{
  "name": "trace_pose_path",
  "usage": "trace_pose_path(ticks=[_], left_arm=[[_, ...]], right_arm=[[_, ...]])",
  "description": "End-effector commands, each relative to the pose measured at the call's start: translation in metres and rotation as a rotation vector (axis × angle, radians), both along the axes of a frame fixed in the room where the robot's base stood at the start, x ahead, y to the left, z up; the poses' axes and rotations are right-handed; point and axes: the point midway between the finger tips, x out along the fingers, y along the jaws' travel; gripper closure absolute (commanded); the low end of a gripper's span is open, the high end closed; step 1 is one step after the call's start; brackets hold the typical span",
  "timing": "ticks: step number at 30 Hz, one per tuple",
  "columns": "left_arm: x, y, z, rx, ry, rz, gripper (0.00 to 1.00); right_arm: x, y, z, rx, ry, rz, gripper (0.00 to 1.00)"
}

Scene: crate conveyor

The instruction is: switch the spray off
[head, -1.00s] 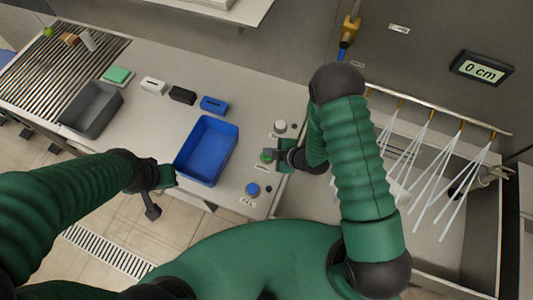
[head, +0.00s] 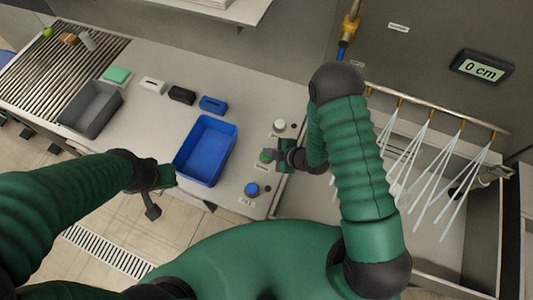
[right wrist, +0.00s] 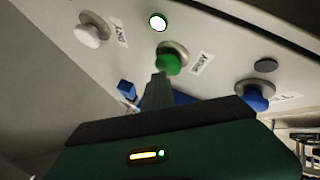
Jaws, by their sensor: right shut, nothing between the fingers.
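Water sprays in white streaks (head: 437,180) from several nozzles on a rail over the basin at right. The green button (right wrist: 168,62), with a label reading SPRAY, sits on the panel; it also shows in the head view (head: 265,155). A lit lamp with a green rim (right wrist: 157,22) is beside it. My right gripper (right wrist: 160,80) is shut and empty, its tips at the green button's lower edge; I cannot tell whether they touch. It partly covers the button's surroundings in the head view (head: 276,155). My left gripper (head: 155,190) hangs by the counter's front edge; its opening is unclear.
A white knob (right wrist: 90,33) and a blue knob (right wrist: 254,97) flank the green button. A blue crate (head: 232,150) stands to its left on the counter, with a grey crate (head: 115,105) farther left.

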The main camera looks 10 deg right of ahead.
Motion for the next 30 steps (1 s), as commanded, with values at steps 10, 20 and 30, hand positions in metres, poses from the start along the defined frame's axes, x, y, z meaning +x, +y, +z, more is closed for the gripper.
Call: trace_pose_path(ticks=[10,20,30], left_arm=[[0.000,0.000,-0.005,0.000,0.000,0.000,1.00],[0.000,0.000,0.000,0.000,0.000,0.000,1.00],[0.000,0.000,0.014,0.000,0.000,0.000,1.00]], right_arm=[[-0.001,0.000,-0.006,0.000,0.004,0.001,1.00],[-0.002,0.000,0.003,0.000,0.004,0.001,1.00],[-0.001,0.000,0.020,0.000,0.001,0.001,1.00]])
